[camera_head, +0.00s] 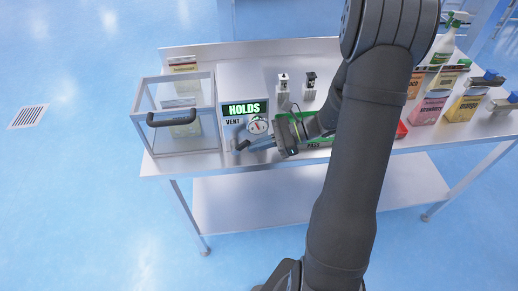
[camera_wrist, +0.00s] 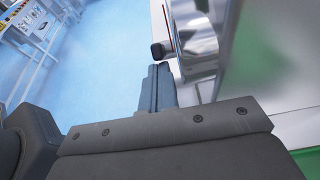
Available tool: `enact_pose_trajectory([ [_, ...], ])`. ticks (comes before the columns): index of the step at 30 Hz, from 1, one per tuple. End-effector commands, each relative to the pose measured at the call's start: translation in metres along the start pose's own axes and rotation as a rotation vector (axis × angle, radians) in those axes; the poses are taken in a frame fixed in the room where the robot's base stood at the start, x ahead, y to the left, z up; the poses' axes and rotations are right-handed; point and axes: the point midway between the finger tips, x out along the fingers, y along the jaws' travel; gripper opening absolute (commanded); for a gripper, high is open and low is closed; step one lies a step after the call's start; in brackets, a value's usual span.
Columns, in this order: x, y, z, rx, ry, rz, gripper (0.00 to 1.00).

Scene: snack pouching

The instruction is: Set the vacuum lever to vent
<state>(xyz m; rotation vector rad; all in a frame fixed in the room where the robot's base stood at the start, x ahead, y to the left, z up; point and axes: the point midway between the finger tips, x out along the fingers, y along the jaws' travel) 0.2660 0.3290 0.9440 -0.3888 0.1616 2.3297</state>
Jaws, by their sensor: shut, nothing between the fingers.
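In the wrist view the closed fingers (camera_wrist: 157,78) point at a small dark knob (camera_wrist: 160,50) beside a shiny metal cylinder; this looks like the lever's end. The fingertips are very close to the knob; I cannot tell whether they touch. In the head view the lever is mostly lost behind the fingertips, so its setting is unclear.
A clear chamber (camera_head: 150,107) with a black handle stands left of the unit, with a pouch inside. Two small dispensers (camera_head: 283,93) stand behind. Several pouches and a spray bottle (camera_head: 447,40) stand at right.

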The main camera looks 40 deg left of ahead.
Motion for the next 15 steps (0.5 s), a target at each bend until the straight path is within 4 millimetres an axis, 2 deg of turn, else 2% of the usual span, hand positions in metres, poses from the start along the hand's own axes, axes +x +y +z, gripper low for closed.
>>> enact_pose_trajectory([
  [15,0.001,0.000,0.014,-0.001,0.000,0.000,0.00],
])
